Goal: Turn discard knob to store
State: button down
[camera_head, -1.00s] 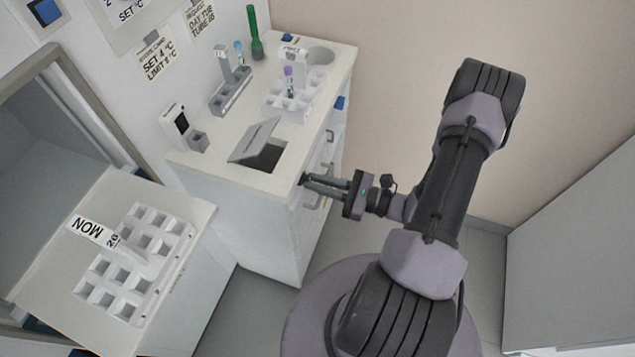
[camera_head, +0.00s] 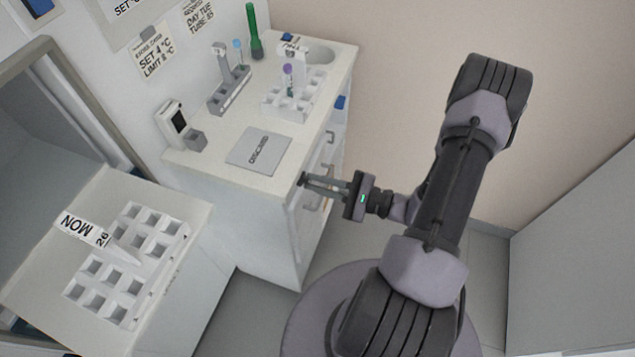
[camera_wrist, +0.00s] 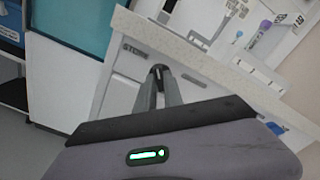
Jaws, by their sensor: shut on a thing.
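The discard knob (camera_head: 302,179) is a small dark knob on the cabinet's front, just below the counter edge. My gripper (camera_head: 308,181) reaches it from the right and is shut on it. In the wrist view the fingers (camera_wrist: 159,83) close around the dark knob (camera_wrist: 158,71), which they largely hide. A label reading STORE (camera_wrist: 133,48) is on the cabinet front, up and left of the knob. The discard lid (camera_head: 258,151) is a grey plate lying flat in the counter.
White drawers with bar handles (camera_head: 313,204) are close below my gripper. On the counter (camera_head: 215,165) stand a white tube rack (camera_head: 277,103), a grey rack (camera_head: 232,98) and a small display device (camera_head: 172,122).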

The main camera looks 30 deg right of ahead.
dwell(0.4)
jog(key=c, duration=1.5)
grip_release()
jog(key=shift+o, duration=0.2)
jog(key=p+v, duration=0.4)
jog(key=v, duration=1.3)
jog(key=shift+s, duration=0.2)
jog(key=shift+d, duration=0.15)
